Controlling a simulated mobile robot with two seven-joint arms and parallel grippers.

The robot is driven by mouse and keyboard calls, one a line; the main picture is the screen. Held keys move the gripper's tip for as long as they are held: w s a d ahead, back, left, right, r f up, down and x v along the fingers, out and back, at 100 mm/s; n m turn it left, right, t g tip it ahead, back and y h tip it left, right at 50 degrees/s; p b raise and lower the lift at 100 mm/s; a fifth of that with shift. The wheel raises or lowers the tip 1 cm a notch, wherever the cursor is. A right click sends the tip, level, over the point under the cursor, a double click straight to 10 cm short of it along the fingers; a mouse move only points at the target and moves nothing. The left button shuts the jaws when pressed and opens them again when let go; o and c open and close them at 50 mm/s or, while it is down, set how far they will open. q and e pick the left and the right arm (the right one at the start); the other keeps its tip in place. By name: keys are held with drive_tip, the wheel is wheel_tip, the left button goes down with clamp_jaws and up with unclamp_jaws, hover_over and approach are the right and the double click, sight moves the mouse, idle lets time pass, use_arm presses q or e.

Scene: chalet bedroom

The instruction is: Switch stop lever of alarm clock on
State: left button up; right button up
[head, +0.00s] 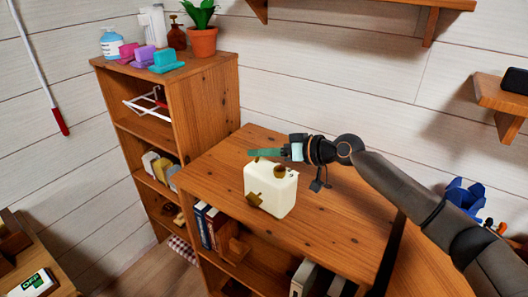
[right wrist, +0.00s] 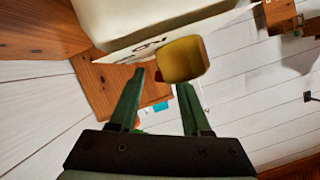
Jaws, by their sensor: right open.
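The alarm clock is a cream, box-shaped body (head: 272,190) on top of the wooden cabinet. It has a brown knob (head: 254,200) low on its front side and another brown part near its top edge (head: 280,171). My right gripper (head: 262,153) is just above and behind the clock, with green fingers pointing left. In the right wrist view the gripper (right wrist: 160,82) is open. A yellow-brown part of the clock (right wrist: 182,60) shows by the tip of the right-hand finger; I cannot tell whether they touch. The clock body (right wrist: 150,15) fills the top. My left gripper is out of view.
The cabinet top (head: 340,220) is clear around the clock. A taller shelf (head: 205,110) stands behind left, with a potted plant (head: 203,35), bottles and colored items on top. Books (head: 207,225) stand in the cabinet below. A wall shelf (head: 500,97) juts out at right.

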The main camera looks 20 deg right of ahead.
drive_tip(key=b+v, duration=0.2)
drive_tip(key=v, duration=1)
drive_tip(key=shift+s+r+b, duration=0.15)
drive_tip(key=shift+s+b, duration=0.05)
drive_tip(key=shift+b, duration=0.15)
drive_tip(key=shift+d, duration=0.15)
